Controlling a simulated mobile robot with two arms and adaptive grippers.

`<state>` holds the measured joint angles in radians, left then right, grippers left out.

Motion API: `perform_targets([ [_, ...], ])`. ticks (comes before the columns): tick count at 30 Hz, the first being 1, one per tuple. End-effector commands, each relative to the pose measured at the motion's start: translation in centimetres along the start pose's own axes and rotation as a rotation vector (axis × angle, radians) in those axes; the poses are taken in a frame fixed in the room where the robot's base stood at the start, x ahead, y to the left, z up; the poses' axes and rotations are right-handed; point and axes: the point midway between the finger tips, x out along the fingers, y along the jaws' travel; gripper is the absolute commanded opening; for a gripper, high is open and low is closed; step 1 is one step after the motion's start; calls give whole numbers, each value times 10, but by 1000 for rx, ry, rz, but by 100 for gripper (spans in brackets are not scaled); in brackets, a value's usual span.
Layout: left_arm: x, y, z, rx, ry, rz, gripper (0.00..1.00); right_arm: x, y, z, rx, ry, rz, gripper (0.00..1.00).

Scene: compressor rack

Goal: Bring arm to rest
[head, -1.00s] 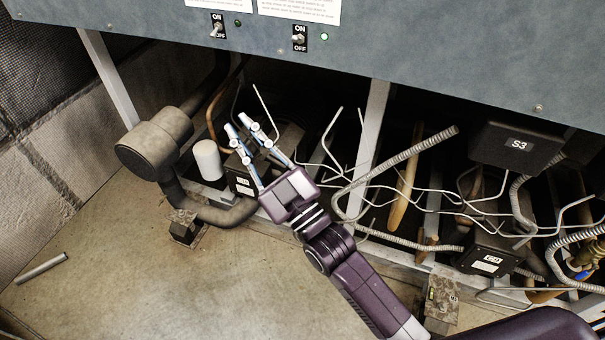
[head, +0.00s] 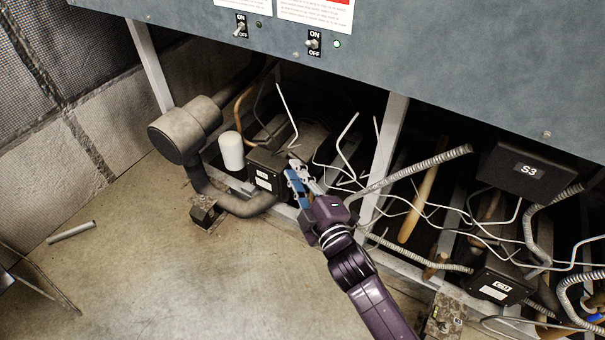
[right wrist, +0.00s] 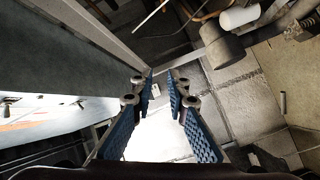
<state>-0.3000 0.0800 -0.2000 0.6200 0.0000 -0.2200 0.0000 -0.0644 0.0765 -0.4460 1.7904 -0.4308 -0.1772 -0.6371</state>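My right arm (head: 365,285) reaches up from the lower right in the head view. My right gripper (head: 299,182) is in front of the lower opening of the rack, by a dark box with a white label (head: 265,183). In the right wrist view the two blue-padded fingers (right wrist: 159,92) stand apart with a gap between them. Nothing is held there. In the head view the fingers look close together from this angle. Whether they touch the equipment behind I cannot tell. My left gripper is not in view.
The blue-grey panel (head: 400,60) with two toggle switches overhangs the opening. Thin white tubes and a ribbed conduit (head: 415,170) cross near my gripper. A dark round-ended pipe (head: 178,135) and white cylinder (head: 231,151) stand left.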

Motion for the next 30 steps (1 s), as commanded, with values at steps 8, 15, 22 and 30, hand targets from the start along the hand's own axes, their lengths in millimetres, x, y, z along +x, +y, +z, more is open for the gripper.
perform_targets([
  [8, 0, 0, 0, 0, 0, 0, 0, 0, -2, 3, -16, -10, -6, 15],
  [15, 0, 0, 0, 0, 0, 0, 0, 0, -2, 3, -14, -9, -6, 15],
  [22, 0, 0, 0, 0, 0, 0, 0, -2, -26, 20, 21, -41, -49, 15],
  [30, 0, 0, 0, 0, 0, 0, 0, -47, -171, 121, 259, -267, -285, 15],
])
